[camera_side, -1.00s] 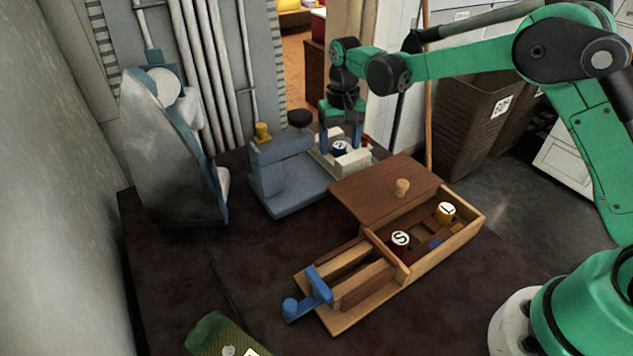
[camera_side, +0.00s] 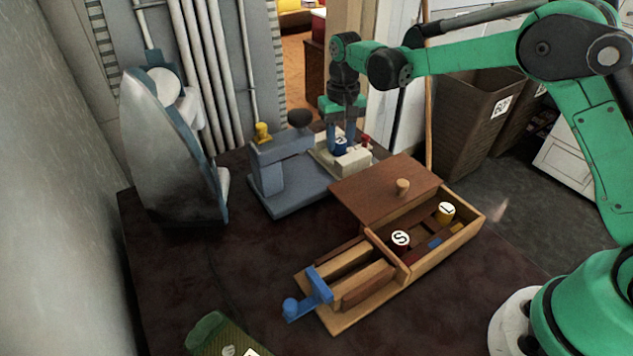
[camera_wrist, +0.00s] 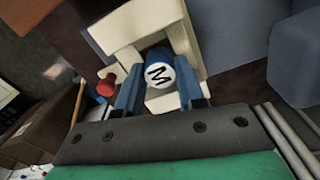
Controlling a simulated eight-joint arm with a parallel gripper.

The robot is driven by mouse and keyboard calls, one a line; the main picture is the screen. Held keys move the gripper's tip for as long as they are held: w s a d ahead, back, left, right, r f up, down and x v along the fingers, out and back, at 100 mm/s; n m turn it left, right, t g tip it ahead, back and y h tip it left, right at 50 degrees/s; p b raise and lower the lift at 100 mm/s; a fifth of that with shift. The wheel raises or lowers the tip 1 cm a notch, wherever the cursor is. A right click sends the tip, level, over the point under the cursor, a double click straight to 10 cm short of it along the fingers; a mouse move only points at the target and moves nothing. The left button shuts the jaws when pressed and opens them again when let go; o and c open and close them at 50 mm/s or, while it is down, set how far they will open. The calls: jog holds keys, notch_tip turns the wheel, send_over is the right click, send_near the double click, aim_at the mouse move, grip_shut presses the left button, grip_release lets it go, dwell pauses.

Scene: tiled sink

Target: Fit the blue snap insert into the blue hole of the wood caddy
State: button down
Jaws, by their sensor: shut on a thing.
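The blue snap insert (camera_wrist: 160,74), with a white top marked M, sits among the cream blocks of a holder (camera_wrist: 120,27). It also shows small in the side view (camera_side: 340,147). My gripper (camera_wrist: 158,88) is shut on it, one finger on each side. The fingers hide its sides, and I cannot tell whether it is clear of the holder. The wood caddy (camera_side: 450,252) is nearer the camera, with its brown lid (camera_side: 372,192) to one side. Inside it are a yellow insert marked L (camera_side: 446,210), a dark red insert marked S (camera_side: 400,239) and a blue patch (camera_side: 435,243).
A blue-grey press-like stand (camera_side: 275,180) with a black knob is just left of the holder. A red peg (camera_wrist: 107,84) stands beside the holder. A tall iron (camera_side: 165,150) stands at the left. A blue clamp (camera_side: 312,290) is at the caddy's near end.

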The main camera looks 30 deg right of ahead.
notch_tip(320, 180, up, 9)
jog(key=shift+s+f, duration=0.1)
jog(key=shift+f, duration=0.05)
jog(key=s+r, duration=0.4)
notch_tip(320, 180, up, 5)
send_over(420, 235)
notch_tip(420, 235, down, 20)
jog(key=shift+r, duration=0.1)
dwell(0.3)
jog(key=c, duration=0.5)
grip_release()
jog(key=shift+c, duration=0.2)
